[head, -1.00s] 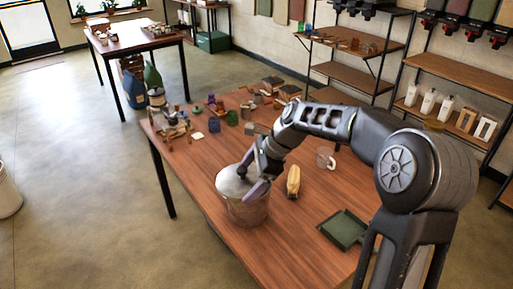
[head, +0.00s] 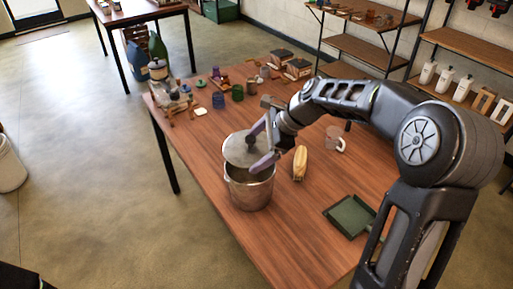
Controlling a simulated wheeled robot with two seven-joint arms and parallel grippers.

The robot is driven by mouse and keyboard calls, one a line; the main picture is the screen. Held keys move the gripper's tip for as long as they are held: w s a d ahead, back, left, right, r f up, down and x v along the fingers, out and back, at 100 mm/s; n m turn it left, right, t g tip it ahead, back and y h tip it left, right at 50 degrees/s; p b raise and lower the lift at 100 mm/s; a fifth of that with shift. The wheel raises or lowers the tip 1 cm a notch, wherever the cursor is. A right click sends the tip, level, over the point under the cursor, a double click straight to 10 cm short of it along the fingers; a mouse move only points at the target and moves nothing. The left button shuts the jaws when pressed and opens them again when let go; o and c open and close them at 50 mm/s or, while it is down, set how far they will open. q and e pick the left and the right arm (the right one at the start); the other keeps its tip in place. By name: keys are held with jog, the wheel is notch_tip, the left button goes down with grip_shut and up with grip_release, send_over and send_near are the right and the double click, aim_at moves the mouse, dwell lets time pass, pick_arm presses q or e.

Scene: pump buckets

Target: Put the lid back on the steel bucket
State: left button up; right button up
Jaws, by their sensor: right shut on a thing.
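The steel bucket (head: 250,194) stands upright near the left edge of the wooden table, its mouth partly showing. The round grey lid (head: 236,153) is at the bucket's far side, overlapping the mouth. It sits off-centre and looks raised above the rim at the back, leaving the near part of the opening uncovered. My right gripper (head: 257,150) reaches in from the right, with its purple-grey fingers on either side of the lid's dark knob, shut on it. Whether the lid touches the rim is hard to tell. My left gripper is not in view.
A green tray (head: 350,216) lies at right. Several jars and small boxes crowd the table's far end. The table in front of the bucket is clear.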

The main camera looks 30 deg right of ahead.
aim_at(258, 155)
notch_tip(258, 155, down, 3)
jog(key=shift+f+b, duration=0.1)
jog(key=shift+b, duration=1.15)
jog(key=shift+f+b, duration=0.45)
jog(key=shift+f, duration=0.4)
jog(key=shift+a+p, duration=0.1)
jog(key=shift+p, duration=0.35)
jog(key=shift+f, duration=0.65)
dwell(1.0)
jog(key=o, duration=1.1)
